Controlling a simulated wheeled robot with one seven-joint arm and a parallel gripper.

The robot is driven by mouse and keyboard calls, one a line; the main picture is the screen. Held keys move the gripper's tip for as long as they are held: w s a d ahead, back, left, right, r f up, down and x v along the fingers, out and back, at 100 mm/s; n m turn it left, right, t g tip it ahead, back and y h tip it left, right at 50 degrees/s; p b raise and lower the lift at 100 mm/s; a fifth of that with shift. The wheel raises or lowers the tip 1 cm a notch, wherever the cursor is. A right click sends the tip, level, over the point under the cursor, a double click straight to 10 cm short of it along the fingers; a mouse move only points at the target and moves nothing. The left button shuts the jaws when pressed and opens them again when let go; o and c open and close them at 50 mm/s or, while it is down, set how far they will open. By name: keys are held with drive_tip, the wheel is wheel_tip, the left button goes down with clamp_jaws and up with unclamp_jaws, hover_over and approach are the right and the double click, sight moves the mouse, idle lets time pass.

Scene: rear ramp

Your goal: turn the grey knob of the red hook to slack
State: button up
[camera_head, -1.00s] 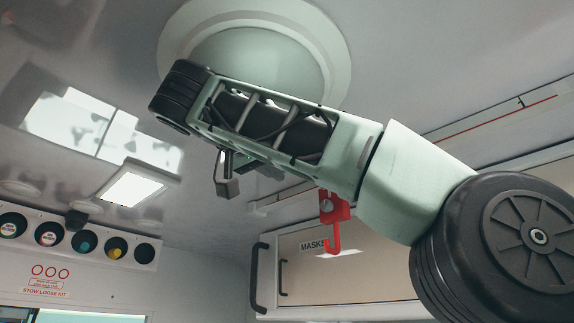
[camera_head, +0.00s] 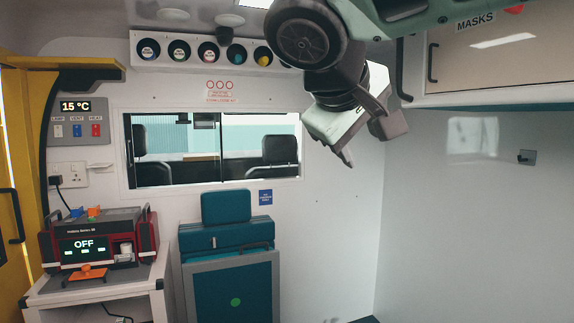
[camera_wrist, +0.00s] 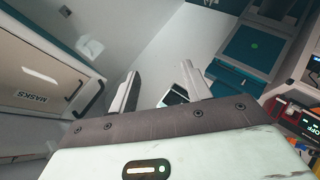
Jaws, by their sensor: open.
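The hook does not show in the wrist view.
The masks cupboard (camera_head: 492,55) is at the upper right; it also shows in the wrist view (camera_wrist: 45,75). A red device reading OFF (camera_head: 98,243) stands on a white stand at left. Teal cases (camera_head: 226,237) stand at centre. The right wall is mostly bare.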

drive_tip(key=s+d+f+g+y, duration=0.1)
drive_tip(key=s+f+g+y, duration=0.1)
drive_tip(key=s+f, duration=0.5)
drive_tip(key=s+d+f+n+g+y+b, duration=0.1)
drive_tip(key=s+f+g, duration=0.3)
drive_tip(key=s+f, duration=0.4)
drive_tip(key=s+d+f+g+y, duration=0.1)
drive_tip(key=s+f+g+y, duration=0.2)
drive_tip(key=s+f, duration=0.5)
wheel_tip(320, 180, down, 10)
drive_tip(key=shift+d+f+n+b, duration=0.2)
drive_tip(key=shift+n+b, duration=0.15)
drive_tip(key=shift+n, duration=0.05)
